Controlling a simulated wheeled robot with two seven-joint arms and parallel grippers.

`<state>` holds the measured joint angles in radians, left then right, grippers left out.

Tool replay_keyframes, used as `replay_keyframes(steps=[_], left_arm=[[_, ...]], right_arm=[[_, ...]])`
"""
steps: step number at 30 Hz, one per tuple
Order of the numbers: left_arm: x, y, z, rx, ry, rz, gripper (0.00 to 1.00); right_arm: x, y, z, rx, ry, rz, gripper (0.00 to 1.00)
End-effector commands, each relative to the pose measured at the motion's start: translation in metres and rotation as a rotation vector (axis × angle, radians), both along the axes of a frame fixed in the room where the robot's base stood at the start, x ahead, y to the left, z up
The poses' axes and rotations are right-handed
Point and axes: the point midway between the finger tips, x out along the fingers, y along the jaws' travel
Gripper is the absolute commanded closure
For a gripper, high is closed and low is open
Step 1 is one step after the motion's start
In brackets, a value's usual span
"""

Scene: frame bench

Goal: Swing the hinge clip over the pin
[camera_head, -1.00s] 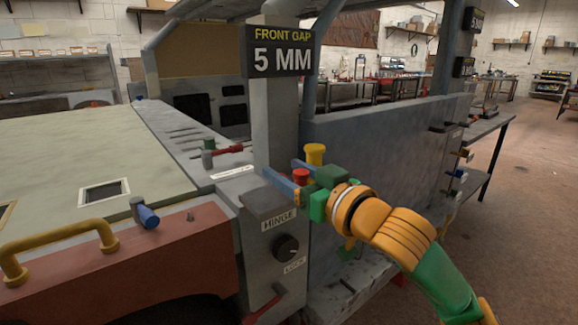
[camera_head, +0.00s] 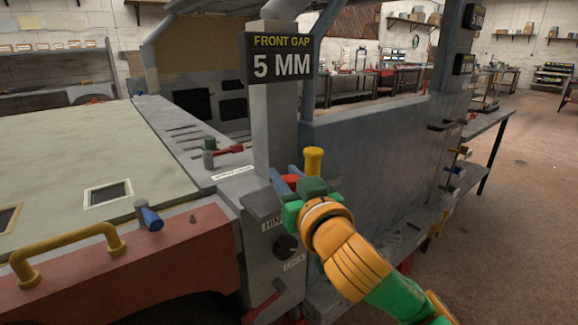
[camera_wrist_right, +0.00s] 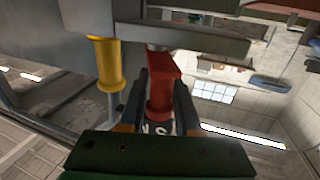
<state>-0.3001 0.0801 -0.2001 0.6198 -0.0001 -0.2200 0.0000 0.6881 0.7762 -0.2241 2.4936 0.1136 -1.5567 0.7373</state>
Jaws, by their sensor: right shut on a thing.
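My right gripper (camera_head: 291,184) is at the grey post under the FRONT GAP 5 MM sign. In the right wrist view its dark fingers (camera_wrist_right: 161,98) are shut on a red part (camera_wrist_right: 162,82), which appears to be the hinge clip. The red part's top (camera_head: 291,179) shows just behind the gripper in the head view. A yellow-topped pin (camera_head: 314,160) stands close beside it. The wrist view shows the pin's yellow grip (camera_wrist_right: 108,65) and thin rod, apart from the red part. Whether the clip touches any pin is hidden. My left gripper is not in view.
A dial (camera_head: 287,247) sits on the post below my gripper, its HINGE label partly covered. A red lever (camera_head: 228,150) lies on the panel at left. A yellow handle (camera_head: 70,243) and blue knob (camera_head: 150,216) are on the red front. A grey panel stands behind.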

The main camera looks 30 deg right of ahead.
Motion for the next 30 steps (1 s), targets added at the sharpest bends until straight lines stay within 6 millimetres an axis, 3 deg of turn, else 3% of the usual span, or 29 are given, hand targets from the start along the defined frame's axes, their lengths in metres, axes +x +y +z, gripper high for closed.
replay_keyframes(steps=[3,11,30], left_arm=[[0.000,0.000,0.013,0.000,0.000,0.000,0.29],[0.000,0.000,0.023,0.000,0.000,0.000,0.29],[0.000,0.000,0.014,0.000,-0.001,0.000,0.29]], right_arm=[[0.002,0.005,0.004,0.006,0.003,-0.100,1.00],[0.006,0.007,0.000,0.004,0.008,-0.351,1.00],[0.015,0.009,-0.001,-0.001,0.004,-0.904,1.00]])
